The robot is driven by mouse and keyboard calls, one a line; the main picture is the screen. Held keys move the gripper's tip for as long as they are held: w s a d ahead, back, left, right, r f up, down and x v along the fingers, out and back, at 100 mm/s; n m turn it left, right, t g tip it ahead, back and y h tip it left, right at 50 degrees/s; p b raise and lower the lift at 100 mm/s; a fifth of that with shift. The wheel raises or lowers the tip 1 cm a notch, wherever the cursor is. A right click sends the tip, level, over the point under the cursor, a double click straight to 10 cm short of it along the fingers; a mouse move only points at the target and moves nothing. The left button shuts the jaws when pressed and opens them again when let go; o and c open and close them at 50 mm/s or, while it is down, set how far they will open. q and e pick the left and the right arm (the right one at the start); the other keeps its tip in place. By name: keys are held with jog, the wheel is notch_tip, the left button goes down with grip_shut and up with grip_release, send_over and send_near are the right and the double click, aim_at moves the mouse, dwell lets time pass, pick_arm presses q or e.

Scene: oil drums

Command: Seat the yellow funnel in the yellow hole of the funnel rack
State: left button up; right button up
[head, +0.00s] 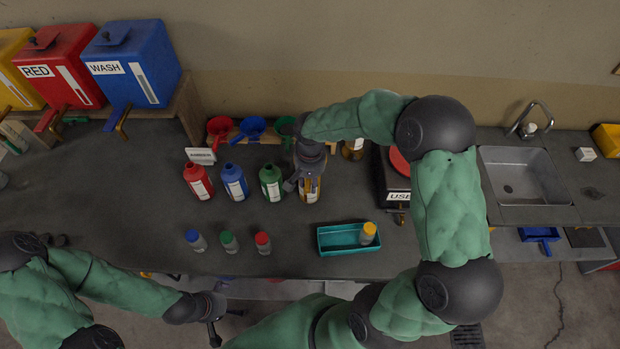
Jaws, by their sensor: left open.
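The funnel rack (272,139) stands at the back of the bench with a red funnel (220,127), a blue funnel (252,127) and a green funnel (285,125) in it. Its right part is hidden behind my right arm. I cannot make out the yellow funnel or the yellow hole. My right gripper (300,178) points down at an amber-yellow bottle (312,190) at the right end of the bottle row; whether it grips anything is unclear. My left gripper (222,322) is open and empty, low in front of the bench edge.
Red (197,181), blue (234,182) and green (270,183) bottles stand before the rack. Several small capped bottles stand nearer the front. A teal tray (338,248) holds a yellow-capped bottle (368,233). A sink (525,178) is at right.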

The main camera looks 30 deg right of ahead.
grip_shut()
jog(key=shift+r+p, duration=0.55)
jog(key=shift+r, duration=0.45)
jog(key=shift+r+p, duration=1.15)
jog(key=shift+r, duration=0.9)
